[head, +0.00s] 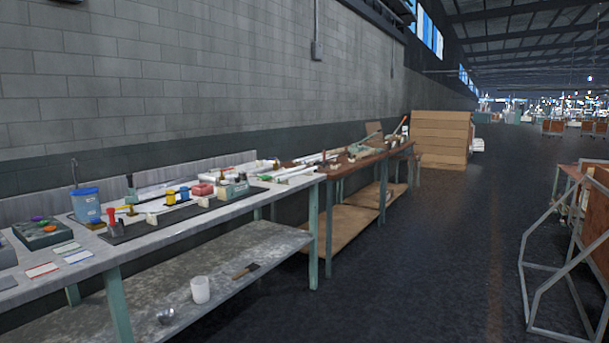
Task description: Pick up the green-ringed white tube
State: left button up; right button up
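A long workbench (150,242) runs along the wall at the left. Several pale, long pieces lie on it. One white bar-like piece (172,211) lies on a black mat (125,234), and another pale tube-like piece (295,174) lies near the bench's far end. They are too small to tell which, if any, carries a green ring. Neither of my grippers is in view.
The bench also holds a blue tub (86,206), a dark box with coloured knobs (45,233) and several cards. A white cup (200,290) stands on its lower shelf. The floor (430,260) right of it is clear up to a metal frame (535,270).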

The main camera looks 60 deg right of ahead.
aim_at(280, 178)
jog(key=z, duration=0.8)
jog(key=i, duration=1.05)
jog(key=z, duration=1.15)
jog(key=i, duration=1.4)
jog(key=z, duration=0.05)
